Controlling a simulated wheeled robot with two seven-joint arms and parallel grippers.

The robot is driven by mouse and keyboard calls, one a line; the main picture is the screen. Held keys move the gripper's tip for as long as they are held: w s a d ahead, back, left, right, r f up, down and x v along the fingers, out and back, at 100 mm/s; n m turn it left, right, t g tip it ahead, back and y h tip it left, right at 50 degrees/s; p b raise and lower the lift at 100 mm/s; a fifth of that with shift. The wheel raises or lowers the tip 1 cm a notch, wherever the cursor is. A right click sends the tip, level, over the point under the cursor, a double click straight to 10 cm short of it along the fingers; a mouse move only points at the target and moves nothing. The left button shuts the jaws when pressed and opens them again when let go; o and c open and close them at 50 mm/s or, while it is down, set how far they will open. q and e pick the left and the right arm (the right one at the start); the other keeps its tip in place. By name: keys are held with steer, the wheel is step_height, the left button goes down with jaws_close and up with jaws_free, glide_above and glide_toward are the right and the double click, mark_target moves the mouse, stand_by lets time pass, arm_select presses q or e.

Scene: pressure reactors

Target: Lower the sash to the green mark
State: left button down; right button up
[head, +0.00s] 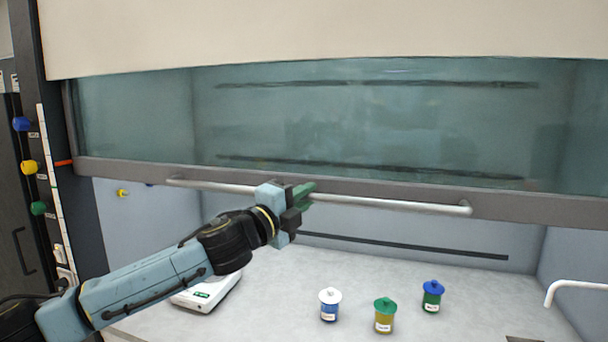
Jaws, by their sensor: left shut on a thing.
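The glass sash (350,130) of the fume hood has a grey bottom rail (540,203) with a long light handle bar (400,204) along it. The sash is partly lowered, with a wide opening below the rail. My left gripper (298,197) is shut on the handle bar near its middle. A white scale strip (55,195) runs down the left post. An orange-red pointer (64,162) stands beside the strip at about the height of the rail's left end. I cannot clearly make out a green mark on the strip. My right gripper is not in view.
Blue, yellow and green knobs (38,208) sit left of the strip. Inside, a white balance (207,292) stands behind my left arm. White-lidded, green-lidded (384,315) and blue-lidded (432,296) jars stand on the worktop. A white bent pipe (575,285) is at right.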

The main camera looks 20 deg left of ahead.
arm_select(q)
step_height(320, 180, down, 7)
steer(key=b, duration=0.3)
steer(key=shift+f, duration=0.15)
steer(key=c, duration=1.4)
jaws_free()
steer(key=shift+o, duration=0.2)
steer(key=b+v, duration=0.3)
steer(key=v, duration=1)
steer(key=shift+s, duration=0.2)
